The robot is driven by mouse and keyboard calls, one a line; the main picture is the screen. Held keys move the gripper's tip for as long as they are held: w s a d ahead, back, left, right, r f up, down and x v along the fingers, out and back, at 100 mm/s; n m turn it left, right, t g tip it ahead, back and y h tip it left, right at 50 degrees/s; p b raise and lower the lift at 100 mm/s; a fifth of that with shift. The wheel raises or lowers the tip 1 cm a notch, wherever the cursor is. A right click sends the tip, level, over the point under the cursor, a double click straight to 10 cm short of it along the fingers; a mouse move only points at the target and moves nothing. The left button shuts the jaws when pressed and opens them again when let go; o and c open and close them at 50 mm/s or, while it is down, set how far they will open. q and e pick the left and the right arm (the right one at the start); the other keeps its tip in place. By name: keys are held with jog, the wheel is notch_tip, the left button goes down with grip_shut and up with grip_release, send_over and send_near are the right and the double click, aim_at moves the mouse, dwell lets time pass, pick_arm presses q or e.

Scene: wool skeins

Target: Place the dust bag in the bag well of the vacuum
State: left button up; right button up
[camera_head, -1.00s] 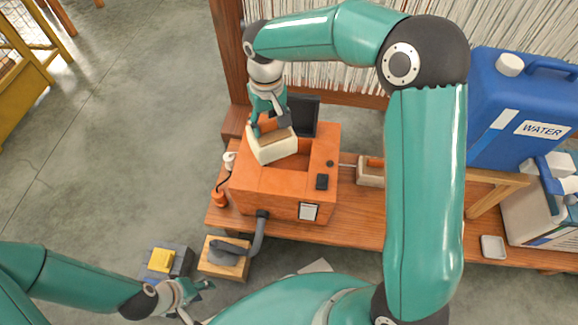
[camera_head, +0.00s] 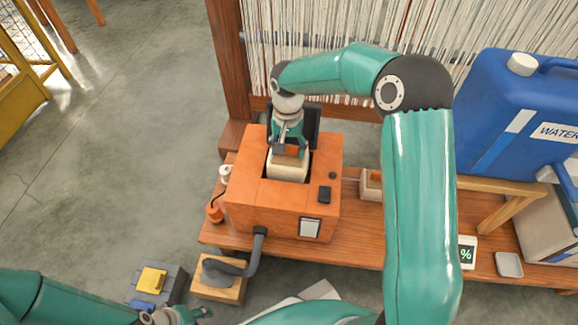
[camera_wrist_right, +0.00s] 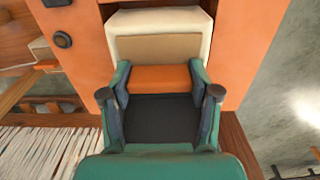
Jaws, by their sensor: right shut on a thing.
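The dust bag (camera_head: 287,166) is a cream block with a tan face and an orange piece at its gripped end. My right gripper (camera_head: 289,150) is shut on it from above. The vacuum (camera_head: 250,195) is an orange box with a dark open bag well (camera_head: 309,164) in its top. The bag is at the well's opening, roughly lined up with it; how deep it sits is unclear. In the right wrist view, the bag (camera_wrist_right: 160,20) shows beyond the fingers (camera_wrist_right: 160,78). My left gripper (camera_head: 180,315) is partly cut off at the bottom edge.
The vacuum's black lid (camera_head: 313,118) stands open behind the well. A grey hose (camera_head: 253,255) leads to a wooden block (camera_head: 225,291). A small wooden box (camera_head: 370,187) and a blue water can (camera_head: 505,115) stand to the right. Loom threads hang behind.

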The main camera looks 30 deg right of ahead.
aim_at(288, 163)
jog(key=shift+f+b, duration=1.1)
jog(key=shift+f, duration=2.05)
jog(key=shift+f, duration=0.15)
jog(key=o, duration=1.5)
jog(key=shift+o, duration=0.2)
notch_tip(288, 163, up, 11)
jog(key=p, duration=0.4)
jog(key=shift+r, duration=0.7)
